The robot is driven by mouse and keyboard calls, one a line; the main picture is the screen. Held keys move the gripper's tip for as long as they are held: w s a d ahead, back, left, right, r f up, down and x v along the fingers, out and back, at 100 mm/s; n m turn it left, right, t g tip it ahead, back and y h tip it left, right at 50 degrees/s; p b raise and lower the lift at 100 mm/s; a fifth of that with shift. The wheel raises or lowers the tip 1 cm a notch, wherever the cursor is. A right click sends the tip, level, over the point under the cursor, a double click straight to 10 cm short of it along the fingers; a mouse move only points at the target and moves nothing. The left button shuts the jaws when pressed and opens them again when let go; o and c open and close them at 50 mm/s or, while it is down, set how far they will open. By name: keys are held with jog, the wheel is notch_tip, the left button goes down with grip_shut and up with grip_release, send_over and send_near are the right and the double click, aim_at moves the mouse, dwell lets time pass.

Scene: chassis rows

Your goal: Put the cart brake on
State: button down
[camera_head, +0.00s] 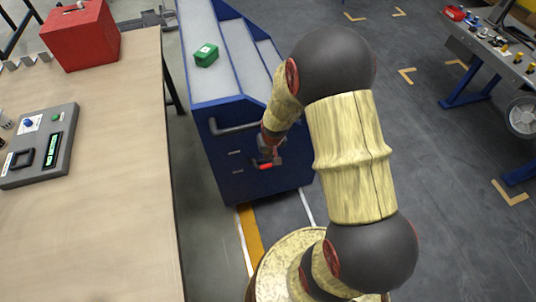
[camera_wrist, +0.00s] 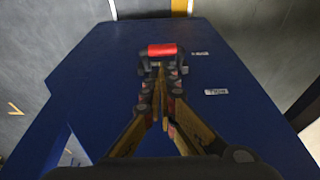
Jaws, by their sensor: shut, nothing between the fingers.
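The blue cart (camera_head: 240,185) stands right of the workbench, with its end panel facing me. A red brake lever (camera_head: 265,166) sits low on that panel, and its red grip also shows in the wrist view (camera_wrist: 162,50). My gripper (camera_head: 268,150) is in front of the panel, right at the lever. In the wrist view its fingertips (camera_wrist: 160,72) are together and empty, just short of the red grip. I cannot tell whether they touch the lever. Two small labels (camera_wrist: 216,92) sit beside the lever; their text is too small to read surely.
A grey handle (camera_head: 232,126) sticks out above the lever on the cart. A green box (camera_head: 206,55) lies on the cart top. The workbench (camera_head: 115,190) bears a red box (camera_head: 82,38) and a grey control panel (camera_head: 42,148). Another blue-legged table (camera_head: 490,45) stands far right.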

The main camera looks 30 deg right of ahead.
aim_at(267, 164)
jog(key=b+x, duration=0.2)
jog(key=x, duration=0.5)
jog(key=shift+w, duration=0.1)
